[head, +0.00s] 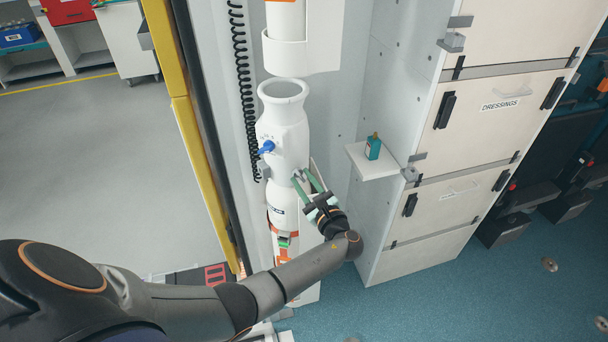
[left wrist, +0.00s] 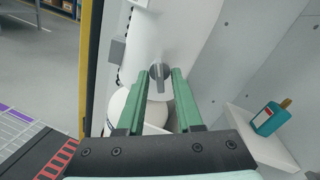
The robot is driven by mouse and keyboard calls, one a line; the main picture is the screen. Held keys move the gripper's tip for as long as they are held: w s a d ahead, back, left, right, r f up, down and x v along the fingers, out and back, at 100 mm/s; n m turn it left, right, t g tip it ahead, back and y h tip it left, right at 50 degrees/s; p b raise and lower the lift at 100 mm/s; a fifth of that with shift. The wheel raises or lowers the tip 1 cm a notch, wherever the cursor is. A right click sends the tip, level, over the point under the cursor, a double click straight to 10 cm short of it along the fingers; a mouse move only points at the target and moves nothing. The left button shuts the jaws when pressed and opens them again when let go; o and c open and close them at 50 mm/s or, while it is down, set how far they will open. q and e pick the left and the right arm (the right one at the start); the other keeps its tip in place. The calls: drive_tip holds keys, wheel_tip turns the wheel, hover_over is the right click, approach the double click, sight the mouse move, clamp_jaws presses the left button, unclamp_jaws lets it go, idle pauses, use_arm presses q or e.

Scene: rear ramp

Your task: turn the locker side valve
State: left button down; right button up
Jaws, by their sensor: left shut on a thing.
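A white bottle-shaped cylinder (head: 285,130) stands upright against the wall panel. A blue valve knob (head: 267,147) sits on its left side. A grey valve lever (left wrist: 158,74) sits on its side toward the lockers and points down in the left wrist view. My left gripper (head: 301,177) reaches this locker side from the lower right. Its green fingers (left wrist: 157,90) are shut on the grey lever, one on each side of it. In the head view the lever is mostly hidden by the fingers. My right gripper is not in view.
A small white shelf (head: 375,168) with a teal bottle (head: 373,148) juts out right of the gripper, near the locker drawers (head: 490,110). A black coiled cord (head: 241,80) and a yellow post (head: 195,130) are to the left.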

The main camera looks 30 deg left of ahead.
use_arm(q)
drive_tip(key=m+p, duration=0.2)
drive_tip(key=m, duration=0.2)
drive_tip(key=shift+a+r+m, duration=0.1)
drive_tip(key=shift+m, duration=0.3)
idle(0.4)
drive_tip(key=c, duration=0.9)
unclamp_jaws()
drive_tip(key=shift+c, duration=0.2)
